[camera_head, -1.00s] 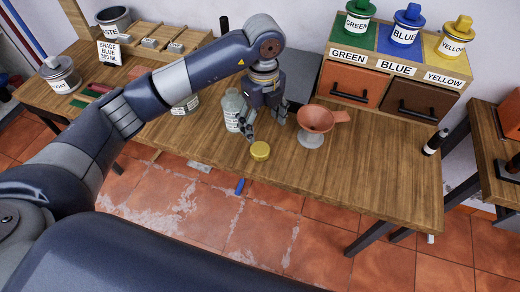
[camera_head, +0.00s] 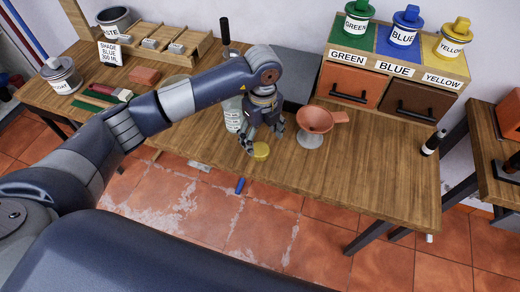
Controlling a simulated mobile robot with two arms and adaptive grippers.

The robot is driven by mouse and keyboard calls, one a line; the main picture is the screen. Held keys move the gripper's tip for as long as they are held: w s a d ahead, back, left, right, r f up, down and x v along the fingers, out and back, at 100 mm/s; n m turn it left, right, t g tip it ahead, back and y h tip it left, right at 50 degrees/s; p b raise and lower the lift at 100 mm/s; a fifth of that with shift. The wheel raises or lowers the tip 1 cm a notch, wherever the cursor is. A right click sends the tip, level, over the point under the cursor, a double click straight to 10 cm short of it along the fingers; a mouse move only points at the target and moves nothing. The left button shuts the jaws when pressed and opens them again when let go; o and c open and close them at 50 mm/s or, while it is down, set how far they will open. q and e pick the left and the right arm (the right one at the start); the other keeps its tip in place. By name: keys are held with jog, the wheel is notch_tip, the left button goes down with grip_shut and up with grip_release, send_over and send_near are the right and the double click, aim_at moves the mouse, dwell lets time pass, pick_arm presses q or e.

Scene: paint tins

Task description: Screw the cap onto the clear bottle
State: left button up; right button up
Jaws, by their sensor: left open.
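The yellow cap (camera_head: 261,152) lies on the wooden table near its front edge. The clear bottle (camera_head: 233,118) stands upright behind and left of the cap, with a white label on its front. My left arm hides the bottle's top. My left gripper (camera_head: 262,138) is open, pointing down, with its fingers just behind and over the cap. One finger overlaps the cap's left side in view; I cannot tell whether it touches. My right gripper is not in view.
An orange funnel on a stand (camera_head: 315,120) is close to the right of the gripper. A drawer unit (camera_head: 350,84) with green, blue and yellow tins stands at the back right. A dark marker-like bottle (camera_head: 434,142) is at the right edge. The front right table is clear.

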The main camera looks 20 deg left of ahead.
aim_at(260, 149)
pick_arm(q)
jog(key=shift+f, duration=0.2)
jog(key=f, duration=0.1)
jog(key=f+p, duration=0.1)
jog(key=f, duration=0.1)
jog(key=f+p, duration=0.1)
jog(key=shift+a+f, duration=0.2)
jog(key=shift+a, duration=0.1)
jog(key=shift+f, duration=0.15)
jog(key=c, duration=1)
